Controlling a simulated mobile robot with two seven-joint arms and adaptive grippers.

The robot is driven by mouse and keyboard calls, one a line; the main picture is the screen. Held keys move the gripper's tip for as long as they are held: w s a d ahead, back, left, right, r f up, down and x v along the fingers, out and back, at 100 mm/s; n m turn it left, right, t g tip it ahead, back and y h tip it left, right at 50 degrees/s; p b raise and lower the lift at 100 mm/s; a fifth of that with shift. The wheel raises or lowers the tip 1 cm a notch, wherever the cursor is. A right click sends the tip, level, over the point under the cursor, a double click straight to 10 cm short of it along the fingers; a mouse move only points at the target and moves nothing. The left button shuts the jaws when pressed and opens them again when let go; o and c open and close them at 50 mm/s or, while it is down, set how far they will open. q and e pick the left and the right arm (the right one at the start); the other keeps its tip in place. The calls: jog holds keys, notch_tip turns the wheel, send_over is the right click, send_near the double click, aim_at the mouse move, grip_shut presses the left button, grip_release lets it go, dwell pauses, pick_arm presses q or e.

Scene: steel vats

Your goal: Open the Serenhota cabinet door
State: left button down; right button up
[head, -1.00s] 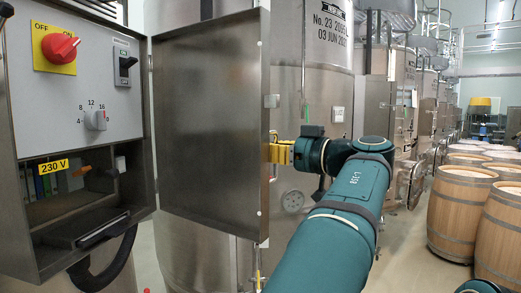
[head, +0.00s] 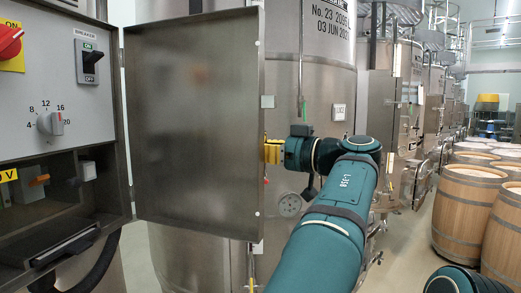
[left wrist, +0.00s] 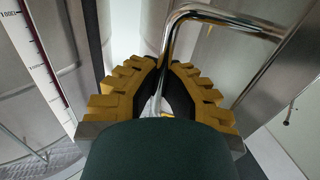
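The cabinet (head: 62,85) stands at the left in the head view, with its inside panel showing. Its grey metal door (head: 190,120) is swung wide open, hinged on the cabinet's right side, with its inner face toward me. My left gripper (head: 268,151) is at the door's free right edge, its yellow fingers partly hidden behind it. In the left wrist view, the yellow fingers (left wrist: 165,68) close around a bent chrome handle bar (left wrist: 178,35). The handle is hidden behind the door in the head view. My right gripper is not in view.
The panel holds a red knob (head: 8,42), a breaker switch (head: 89,62) and a dial (head: 50,122). Large steel vats (head: 322,90) stand close behind the door. Wooden barrels (head: 465,210) line the right. Some floor shows between vats and barrels.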

pick_arm(q)
jog(key=shift+d, duration=0.2)
jog(key=c, duration=1)
grip_release()
jog(key=shift+d, duration=0.15)
jog(key=shift+c, duration=0.2)
jog(key=v, duration=0.7)
jog(key=shift+s+d, duration=0.2)
jog(key=shift+d, duration=0.05)
